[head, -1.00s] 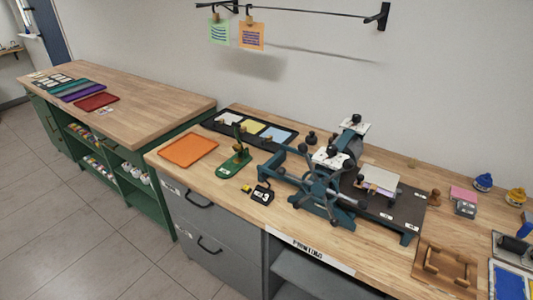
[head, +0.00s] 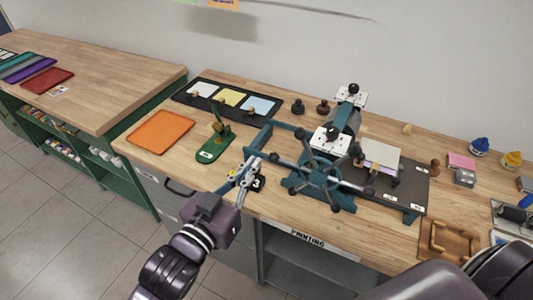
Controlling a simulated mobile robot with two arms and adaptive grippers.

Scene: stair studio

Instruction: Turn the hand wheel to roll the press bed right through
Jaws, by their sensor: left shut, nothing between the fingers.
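The etching press stands on the wooden counter. Its dark teal spoked hand wheel (head: 317,181), with knobs on the spoke ends, faces the front. The flat dark press bed (head: 412,184) extends to the right of the roller (head: 346,122), and a pale sheet on a block (head: 381,155) lies on it. My left gripper (head: 250,168) is shut and empty, left of the hand wheel and in front of the press's left frame (head: 257,140). It is apart from the wheel. My right gripper is out of view.
A green hand tool (head: 215,143) and an orange tray (head: 160,131) lie left of the press. A small black item (head: 258,183) is partly hidden behind my left gripper. A wooden frame (head: 449,240) lies right of the press. Dark knobbed pieces (head: 298,107) stand behind.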

